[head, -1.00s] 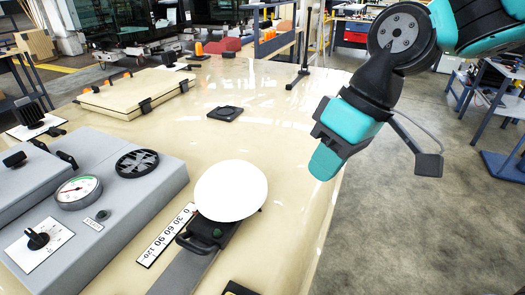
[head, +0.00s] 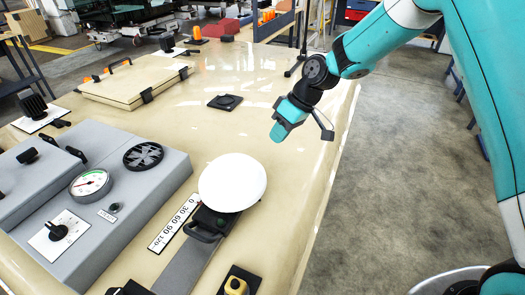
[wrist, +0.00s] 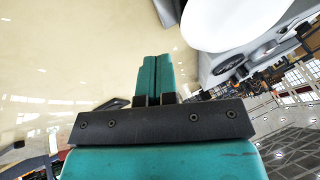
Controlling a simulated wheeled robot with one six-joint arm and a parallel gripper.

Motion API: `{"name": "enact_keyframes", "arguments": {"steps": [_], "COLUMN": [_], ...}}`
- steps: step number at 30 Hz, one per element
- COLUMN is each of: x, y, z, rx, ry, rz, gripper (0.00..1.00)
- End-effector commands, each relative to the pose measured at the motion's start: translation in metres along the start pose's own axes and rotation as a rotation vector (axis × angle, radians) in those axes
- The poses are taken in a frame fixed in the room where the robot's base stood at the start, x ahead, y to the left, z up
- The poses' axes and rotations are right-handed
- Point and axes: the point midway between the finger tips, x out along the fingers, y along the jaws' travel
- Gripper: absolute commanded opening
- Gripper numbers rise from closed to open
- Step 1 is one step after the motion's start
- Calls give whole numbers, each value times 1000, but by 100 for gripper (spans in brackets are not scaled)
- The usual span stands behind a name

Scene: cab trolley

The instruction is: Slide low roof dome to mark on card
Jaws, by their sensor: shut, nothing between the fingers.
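The low roof dome is a white round disc (head: 232,182) on a dark slide with a handle (head: 203,231), near the middle of the table. A white card (head: 173,222) printed with 0, 30, 60, 90 and 120 lies beside the slide on its left. My gripper (head: 279,132) is above the table, to the right of and behind the dome, apart from it. Its teal fingers are together with nothing between them in the wrist view (wrist: 155,75). The dome (wrist: 225,22) also shows there at the top right. The slide under the dome is partly hidden.
A grey console (head: 95,195) with a gauge (head: 90,184), a knob and a round vent stands left of the card. A black square pad (head: 225,102) lies behind the dome. The table's right edge is close to my arm.

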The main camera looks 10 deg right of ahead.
Motion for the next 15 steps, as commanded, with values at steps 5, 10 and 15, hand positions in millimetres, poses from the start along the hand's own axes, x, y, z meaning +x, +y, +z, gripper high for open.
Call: {"name": "enact_keyframes", "arguments": {"steps": [5,10,15], "x": [36,51,60], "y": [-2,-21,-28], "z": [0,3,6], "rx": [-1,-1,0], "ry": [-4,-2,0], "rz": [-2,-1,0], "gripper": [0,0,0]}}
